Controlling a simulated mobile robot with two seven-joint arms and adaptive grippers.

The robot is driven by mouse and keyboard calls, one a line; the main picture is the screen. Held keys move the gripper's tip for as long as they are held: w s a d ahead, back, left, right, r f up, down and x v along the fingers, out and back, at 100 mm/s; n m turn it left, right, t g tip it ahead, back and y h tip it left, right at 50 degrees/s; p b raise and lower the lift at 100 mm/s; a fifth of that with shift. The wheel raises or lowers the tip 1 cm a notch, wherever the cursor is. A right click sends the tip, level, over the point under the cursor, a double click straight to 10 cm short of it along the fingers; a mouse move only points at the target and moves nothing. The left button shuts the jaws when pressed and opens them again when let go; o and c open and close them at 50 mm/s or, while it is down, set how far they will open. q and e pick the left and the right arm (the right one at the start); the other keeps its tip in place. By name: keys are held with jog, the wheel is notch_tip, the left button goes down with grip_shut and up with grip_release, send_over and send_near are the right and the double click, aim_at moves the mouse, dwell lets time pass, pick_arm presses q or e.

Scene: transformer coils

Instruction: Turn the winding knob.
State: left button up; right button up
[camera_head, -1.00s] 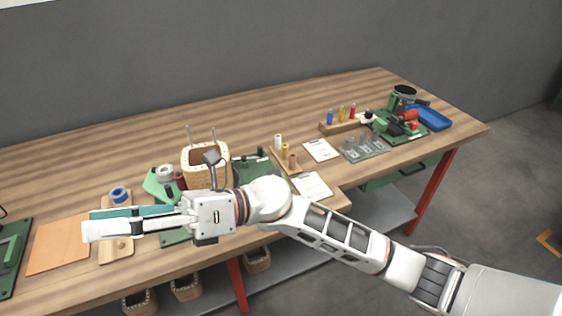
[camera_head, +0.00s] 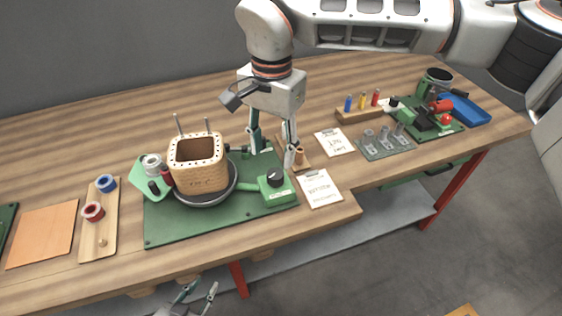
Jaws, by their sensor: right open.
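A wooden, basket-like coil former (camera_head: 197,165) stands on a dark round turntable (camera_head: 205,198) on the same board, left of the knob. My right gripper (camera_head: 273,157) points down just behind and above the knob, with its two fingers spread and nothing between them. My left gripper (camera_head: 202,286) is low at the bottom edge, in front of the table, with its fingers apart and empty.
Left of the board are a wooden strip with blue and red spools (camera_head: 106,183) and an orange sheet (camera_head: 42,235). Cards (camera_head: 320,188) and a small wooden holder lie right of the knob. Further right are a metal-post fixture (camera_head: 386,143), another green machine and a blue tray (camera_head: 465,109).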

aim_at(275, 173)
jog(key=shift+w+d, duration=0.25)
jog(key=shift+d, duration=0.05)
notch_tip(275, 173, down, 8)
jog(key=shift+a+r, duration=0.1)
jog(key=shift+r, duration=0.1)
jog(key=c, duration=1.1)
